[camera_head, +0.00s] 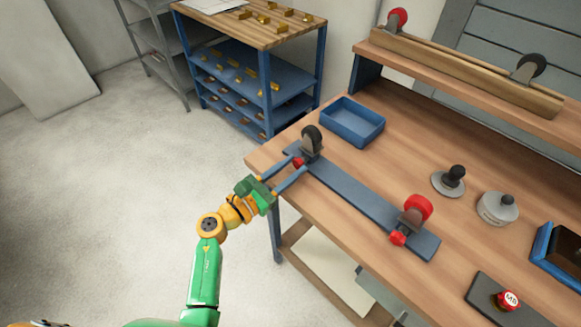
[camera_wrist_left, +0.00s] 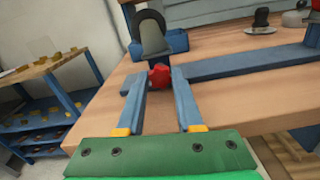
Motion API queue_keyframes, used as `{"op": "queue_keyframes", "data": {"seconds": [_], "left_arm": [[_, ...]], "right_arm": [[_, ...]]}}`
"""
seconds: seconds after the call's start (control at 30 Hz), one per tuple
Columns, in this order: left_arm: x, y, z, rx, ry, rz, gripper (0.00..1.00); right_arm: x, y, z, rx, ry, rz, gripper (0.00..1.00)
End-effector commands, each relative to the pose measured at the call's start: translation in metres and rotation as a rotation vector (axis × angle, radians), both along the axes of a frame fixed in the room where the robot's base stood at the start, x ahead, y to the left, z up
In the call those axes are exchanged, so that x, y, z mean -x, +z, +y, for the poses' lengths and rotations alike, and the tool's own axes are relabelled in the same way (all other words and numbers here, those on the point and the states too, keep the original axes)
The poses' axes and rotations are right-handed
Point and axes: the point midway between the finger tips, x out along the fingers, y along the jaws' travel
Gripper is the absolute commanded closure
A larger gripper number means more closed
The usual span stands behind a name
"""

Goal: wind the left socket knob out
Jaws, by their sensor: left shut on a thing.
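The left socket (camera_head: 312,150) stands at the far left end of a blue-grey bar (camera_head: 350,190) on the bench, with a black wheel (camera_head: 311,133) upright in it. Its small red knob (camera_wrist_left: 160,77) faces the front edge. My left gripper (camera_head: 298,164) reaches in from the front edge, its two blue fingers shut on the knob from either side. The right socket (camera_head: 409,221) at the bar's other end holds a red wheel (camera_head: 418,206) and has its own red knob (camera_head: 397,237). My right gripper is not in view.
An empty blue tray (camera_head: 353,121) lies behind the left socket. A black-knobbed disc (camera_head: 449,184), a grey round pot (camera_head: 497,208) and a dark plate (camera_head: 484,290) with a red-and-white knob are to the right. A raised shelf (camera_head: 450,75) runs along the back.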

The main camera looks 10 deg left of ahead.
Motion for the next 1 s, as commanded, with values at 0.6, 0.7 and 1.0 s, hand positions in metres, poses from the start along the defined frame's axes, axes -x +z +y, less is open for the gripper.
{"op": "queue_keyframes", "data": {"seconds": [0.6, 0.7, 1.0], "left_arm": [[0.0, 0.001, 0.0, 0.227, -0.001, 0.167, 1.0], [0.0, 0.001, 0.001, 0.288, -0.001, 0.212, 1.0], [-0.001, 0.0, 0.001, 0.43, -0.001, 0.315, 1.0]], "right_arm": [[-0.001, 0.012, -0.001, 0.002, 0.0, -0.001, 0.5], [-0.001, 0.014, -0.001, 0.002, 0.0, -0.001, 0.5], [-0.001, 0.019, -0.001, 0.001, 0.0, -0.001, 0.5]]}}
